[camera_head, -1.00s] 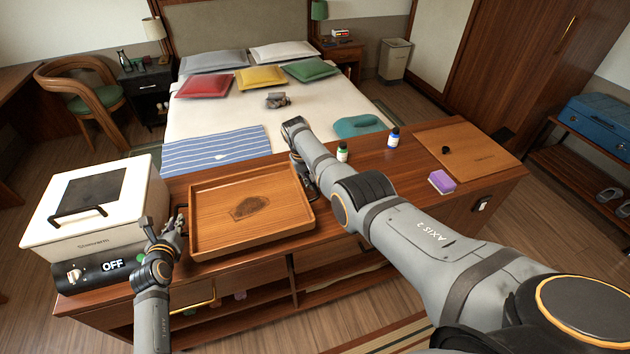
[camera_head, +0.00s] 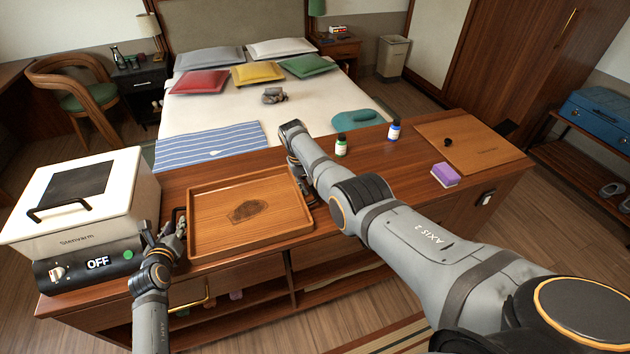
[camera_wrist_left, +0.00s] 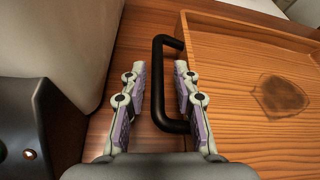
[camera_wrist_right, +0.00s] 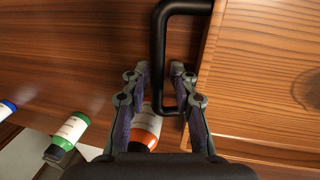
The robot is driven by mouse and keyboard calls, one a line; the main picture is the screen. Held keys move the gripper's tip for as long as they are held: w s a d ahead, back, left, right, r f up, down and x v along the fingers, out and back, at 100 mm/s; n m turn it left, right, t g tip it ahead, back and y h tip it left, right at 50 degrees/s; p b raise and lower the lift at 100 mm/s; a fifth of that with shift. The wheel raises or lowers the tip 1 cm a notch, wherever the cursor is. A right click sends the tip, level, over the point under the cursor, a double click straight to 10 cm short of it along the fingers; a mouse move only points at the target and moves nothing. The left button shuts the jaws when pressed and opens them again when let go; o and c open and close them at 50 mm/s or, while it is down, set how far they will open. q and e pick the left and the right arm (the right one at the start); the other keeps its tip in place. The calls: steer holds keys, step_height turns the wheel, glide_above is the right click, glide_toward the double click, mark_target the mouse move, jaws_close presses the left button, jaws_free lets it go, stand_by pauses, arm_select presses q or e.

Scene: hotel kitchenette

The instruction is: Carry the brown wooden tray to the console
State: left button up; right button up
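The brown wooden tray (camera_head: 215,236) lies flat on the long wooden unit, with a dark emblem on its floor. Its black left handle shows in the left wrist view (camera_wrist_left: 172,126). My left gripper (camera_wrist_left: 160,68) is open, with its fingers on either side of that handle's bar. The black right handle shows in the right wrist view (camera_wrist_right: 160,50). My right gripper (camera_wrist_right: 160,70) is open, with its fingers on either side of that bar. In the head view my right arm hides most of the right handle.
A white food warmer marked OFF (camera_head: 75,238) stands close left of the tray. Green-labelled (camera_head: 341,148) and blue-labelled (camera_head: 393,132) bottles, a purple sponge (camera_head: 445,175) and a board (camera_head: 475,150) are to the right. An orange bottle (camera_wrist_right: 147,125) stands close to my right gripper.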

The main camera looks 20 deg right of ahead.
arm_select(q)
steer(key=shift+s+r, duration=0.1)
steer(key=shift+r, duration=0.05)
arm_select(e)
steer(key=shift+s+r, duration=0.1)
steer(key=shift+d, duration=0.1)
arm_select(q)
steer(key=shift+s+a, duration=0.1)
steer(key=shift+s, duration=0.05)
steer(key=v, duration=1.1)
steer(key=shift+s+r, duration=0.15)
steer(key=shift+s, duration=0.1)
arm_select(e)
step_height(320, 180, up, 12)
steer(key=a, duration=0.2)
steer(key=shift+a, duration=0.15)
steer(key=shift+f, duration=0.25)
